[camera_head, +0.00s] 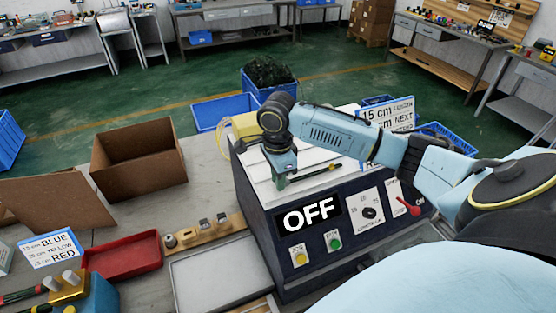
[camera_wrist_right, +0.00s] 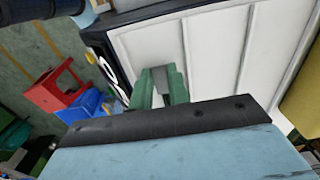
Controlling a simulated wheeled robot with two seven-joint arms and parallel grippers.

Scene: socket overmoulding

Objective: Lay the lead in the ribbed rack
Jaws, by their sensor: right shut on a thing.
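My right gripper (camera_head: 281,184) is low over the white ribbed top (camera_head: 345,152) of the dark machine, near its left front part. In the right wrist view, its green fingers (camera_wrist_right: 160,88) are shut on a small grey piece (camera_wrist_right: 160,74), which I take to be part of the lead. A thin dark stick-like piece (camera_head: 316,173) shows beside the fingers over the white top. I cannot tell whether it touches the surface. The ribbed top also shows in the wrist view (camera_wrist_right: 217,50), with raised ribs. My left gripper is not in view.
The machine has an OFF display (camera_head: 308,214), buttons and a red lever (camera_head: 408,206). An open cardboard box (camera_head: 137,160), red tray (camera_head: 122,256) and grey tray (camera_head: 215,275) are to the left. Blue crates stand behind. My right arm covers the machine's right side.

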